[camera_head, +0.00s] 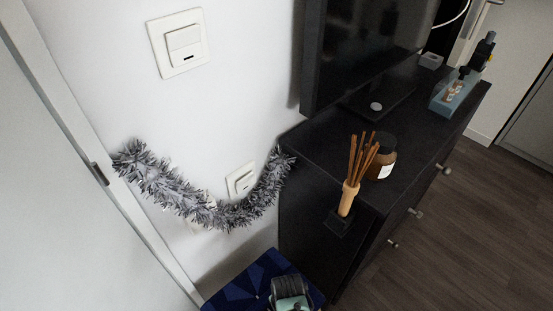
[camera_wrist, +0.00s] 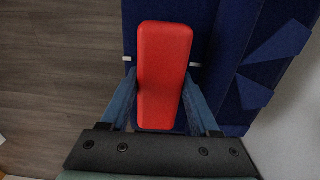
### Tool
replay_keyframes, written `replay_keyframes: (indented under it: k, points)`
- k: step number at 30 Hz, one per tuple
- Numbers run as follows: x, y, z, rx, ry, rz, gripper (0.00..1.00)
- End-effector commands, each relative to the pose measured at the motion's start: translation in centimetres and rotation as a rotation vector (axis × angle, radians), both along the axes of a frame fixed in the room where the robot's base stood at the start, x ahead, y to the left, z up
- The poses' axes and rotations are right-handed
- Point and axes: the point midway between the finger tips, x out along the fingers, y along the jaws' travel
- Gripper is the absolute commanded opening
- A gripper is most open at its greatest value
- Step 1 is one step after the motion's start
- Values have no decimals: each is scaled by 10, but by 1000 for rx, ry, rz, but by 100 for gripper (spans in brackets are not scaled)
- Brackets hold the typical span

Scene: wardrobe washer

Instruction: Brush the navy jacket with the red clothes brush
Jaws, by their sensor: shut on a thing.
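The red clothes brush (camera_wrist: 164,70) shows in the wrist view, long side pointing away from my wrist. My gripper (camera_wrist: 160,90) is shut on it, one finger along each side. The navy jacket (camera_wrist: 208,40) lies flat beneath and to the right of the brush in the wrist view. Whether the brush touches the cloth cannot be told. In the head view, the jacket (camera_head: 238,290) shows at the bottom edge, with part of my gripper (camera_head: 289,300) over it. The brush is hidden in the head view.
A black cabinet (camera_head: 315,200) stands right of the jacket, with a reed diffuser (camera_head: 348,195), a brown jar (camera_head: 383,160) and a screen (camera_head: 365,45) on it. Grey tinsel (camera_head: 185,195) hangs on the wall behind. The wooden floor (camera_wrist: 60,60) is clear at left in the wrist view.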

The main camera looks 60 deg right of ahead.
Motion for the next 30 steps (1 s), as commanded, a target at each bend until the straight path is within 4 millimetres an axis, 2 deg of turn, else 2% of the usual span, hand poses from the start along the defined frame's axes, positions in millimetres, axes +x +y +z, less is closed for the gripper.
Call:
replay_keyframes:
  k: [3, 12, 22, 30]
  points:
    - [-3, -8, -1, 0, 1, -1, 18]
    - [-3, -10, -1, 0, 1, 0, 18]
    - [-12, -50, -2, 0, -1, -3, 18]
    - [-15, -55, 0, 1, 2, 0, 18]
